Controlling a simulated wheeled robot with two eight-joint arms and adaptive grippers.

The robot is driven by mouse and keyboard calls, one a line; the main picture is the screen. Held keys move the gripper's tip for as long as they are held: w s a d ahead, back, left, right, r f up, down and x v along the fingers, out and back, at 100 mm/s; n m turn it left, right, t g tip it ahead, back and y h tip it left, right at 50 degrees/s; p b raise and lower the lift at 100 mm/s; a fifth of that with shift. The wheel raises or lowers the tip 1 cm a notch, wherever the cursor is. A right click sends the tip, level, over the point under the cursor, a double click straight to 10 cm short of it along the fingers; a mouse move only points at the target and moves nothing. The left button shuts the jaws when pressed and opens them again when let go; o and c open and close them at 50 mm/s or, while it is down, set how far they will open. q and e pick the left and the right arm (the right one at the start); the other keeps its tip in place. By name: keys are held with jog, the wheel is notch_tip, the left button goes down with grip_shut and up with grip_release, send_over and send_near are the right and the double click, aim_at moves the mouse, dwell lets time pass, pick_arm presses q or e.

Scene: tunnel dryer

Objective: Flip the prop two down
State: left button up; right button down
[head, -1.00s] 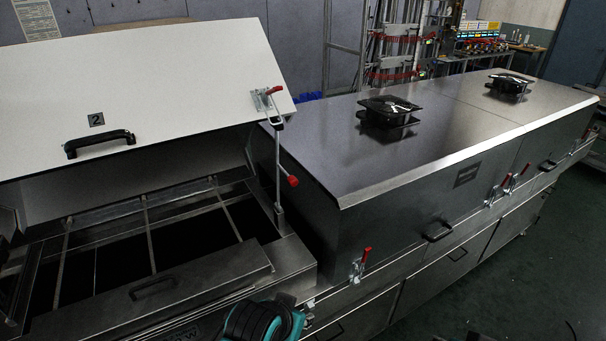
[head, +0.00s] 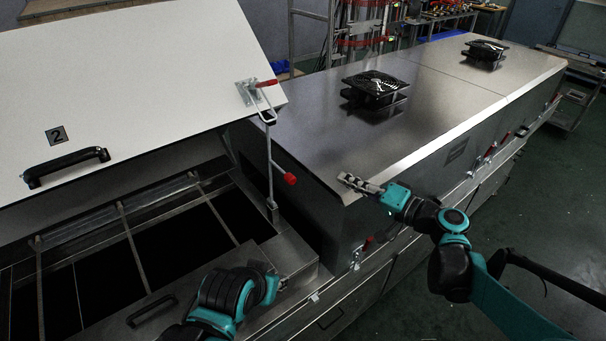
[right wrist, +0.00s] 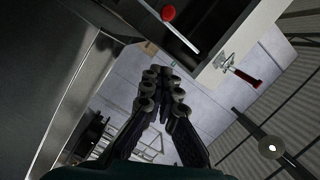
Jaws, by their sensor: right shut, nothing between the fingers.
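The lid marked 2 (head: 150,75) stands open at the left, with a black handle. The prop (head: 270,150), a thin upright rod with a red knob (head: 290,180), runs from the frame's edge up to a red-handled clamp (head: 258,92) on the lid. My right gripper (head: 345,180) is shut and empty, right of the rod and apart from it, by the closed cover's near corner. In the right wrist view, its fingertips (right wrist: 164,72) point toward the rod (right wrist: 168,27), with the red knob (right wrist: 169,13) above. My left gripper (head: 281,283) is low at the front; its fingers are unclear.
A closed steel cover (head: 410,95) with two black fans stands to the right; a red-handled latch (head: 362,250) is on its front. A loose-looking panel with a handle (head: 152,310) lies before the dark opening (head: 175,250). Open floor lies at the right.

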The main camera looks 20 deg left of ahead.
jog(key=w+a+f+b, duration=0.2)
jog(key=a, duration=0.9)
jog(key=shift+f+b, duration=0.3)
jog(key=shift+b, duration=0.1)
jog(key=shift+s+a, duration=0.1)
jog(key=shift+s, duration=0.05)
